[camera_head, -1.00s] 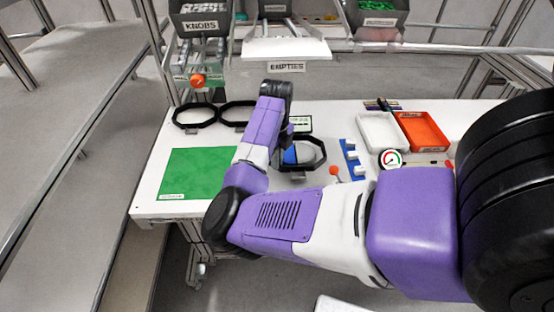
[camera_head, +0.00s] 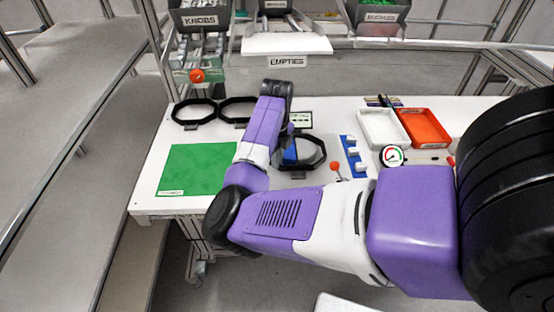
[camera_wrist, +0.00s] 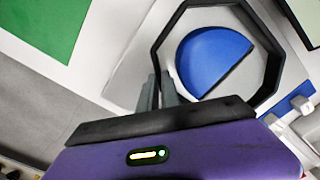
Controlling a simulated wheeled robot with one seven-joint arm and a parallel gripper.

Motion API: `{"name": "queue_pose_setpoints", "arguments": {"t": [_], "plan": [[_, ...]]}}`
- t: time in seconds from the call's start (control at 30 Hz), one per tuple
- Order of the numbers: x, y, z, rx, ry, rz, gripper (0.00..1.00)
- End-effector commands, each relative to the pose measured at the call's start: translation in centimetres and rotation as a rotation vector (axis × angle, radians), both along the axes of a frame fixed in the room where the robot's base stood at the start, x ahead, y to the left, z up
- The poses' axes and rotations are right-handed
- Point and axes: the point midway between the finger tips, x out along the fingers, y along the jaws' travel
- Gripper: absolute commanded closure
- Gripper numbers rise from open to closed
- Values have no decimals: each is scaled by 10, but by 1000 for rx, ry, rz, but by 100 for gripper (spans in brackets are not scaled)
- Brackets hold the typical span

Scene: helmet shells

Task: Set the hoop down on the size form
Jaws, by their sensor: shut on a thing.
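The hoop is a black octagonal ring (camera_wrist: 158,32). It also shows in the head view (camera_head: 318,163), right of my arm. My gripper (camera_wrist: 157,90) is shut on the hoop's near-left side. The size form, a blue rounded piece with a straight cut edge (camera_wrist: 213,58), appears inside the hoop's outline in the wrist view, with bare grey between them. Part of the blue form (camera_head: 290,152) shows in the head view beside my arm. I cannot tell how high the hoop is above the form's base. My wrist hides the hoop's near side.
Two more black hoops (camera_head: 194,123) lie at the table's back left. A green mat (camera_head: 190,170) lies at left. Right are a blue strip with white pieces (camera_head: 353,158), a red-knobbed lever (camera_head: 334,167), a dial gauge (camera_head: 392,156), a white tray (camera_head: 381,142) and an orange tray (camera_head: 440,143).

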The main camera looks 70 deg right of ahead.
Motion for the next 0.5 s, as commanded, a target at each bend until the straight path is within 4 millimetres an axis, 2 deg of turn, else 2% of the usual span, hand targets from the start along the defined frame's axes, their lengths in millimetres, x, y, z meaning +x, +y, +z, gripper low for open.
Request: {"name": "queue_pose_setpoints", "arguments": {"t": [0.13, 0.2, 0.27, 0.5], "plan": [[0, 0, -3, 0, 0, 0, 100], [0, 0, -2, 0, 0, 0, 82], [0, 0, -2, 0, 0, 0, 70], [0, 0, -2, -1, 0, 0, 68]]}}
